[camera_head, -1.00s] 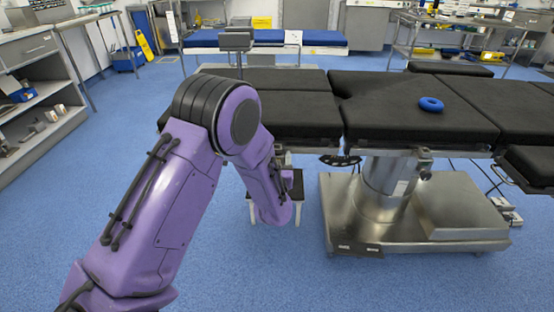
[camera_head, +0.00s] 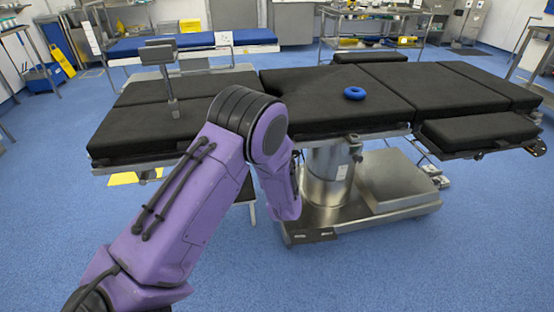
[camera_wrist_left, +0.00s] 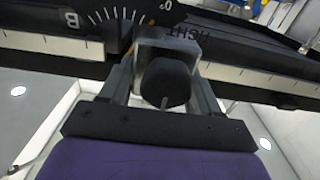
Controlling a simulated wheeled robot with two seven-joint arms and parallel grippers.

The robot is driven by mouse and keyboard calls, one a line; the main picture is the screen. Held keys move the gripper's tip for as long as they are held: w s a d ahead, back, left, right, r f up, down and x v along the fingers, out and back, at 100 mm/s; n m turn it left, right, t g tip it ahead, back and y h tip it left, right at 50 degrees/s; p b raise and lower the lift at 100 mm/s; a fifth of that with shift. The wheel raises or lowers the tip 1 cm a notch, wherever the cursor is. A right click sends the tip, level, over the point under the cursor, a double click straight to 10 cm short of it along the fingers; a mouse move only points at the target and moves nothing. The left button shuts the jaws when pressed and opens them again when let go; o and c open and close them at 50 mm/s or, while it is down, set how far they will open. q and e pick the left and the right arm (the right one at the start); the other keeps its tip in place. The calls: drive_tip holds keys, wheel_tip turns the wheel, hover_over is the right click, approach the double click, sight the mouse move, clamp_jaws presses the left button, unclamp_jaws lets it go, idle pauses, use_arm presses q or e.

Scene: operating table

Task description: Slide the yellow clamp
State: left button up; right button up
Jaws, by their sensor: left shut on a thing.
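My left gripper (camera_wrist_left: 163,88) is shut on a black round knob (camera_wrist_left: 165,84) on a grey block. The block (camera_wrist_left: 168,48) sits at a dark rail with white scale strips and dial marks. I see no clear yellow on this held part, so I cannot tell whether it is the yellow clamp. In the head view my purple left arm (camera_head: 195,200) reaches to the near side of the operating table (camera_head: 330,110). The gripper is hidden there behind the arm. My right gripper is not in view.
A blue ring (camera_head: 354,93) lies on the black table top. A grey post (camera_head: 168,75) stands on its left part. The steel table base (camera_head: 380,190) is right of my arm. A yellow flat piece (camera_head: 122,178) shows under the left end. The blue floor in front is free.

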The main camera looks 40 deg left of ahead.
use_arm(q)
drive_tip(key=shift+w+d, duration=0.15)
drive_tip(key=shift+d, duration=0.05)
drive_tip(key=o, duration=1.3)
drive_tip(key=shift+o, duration=0.6)
drive_tip(key=shift+w+d, duration=0.15)
drive_tip(key=v, duration=1)
drive_tip(key=shift+s+d+p, duration=0.15)
drive_tip(key=shift+s+p, duration=0.05)
drive_tip(key=shift+p, duration=0.1)
drive_tip(key=shift+f, duration=0.1)
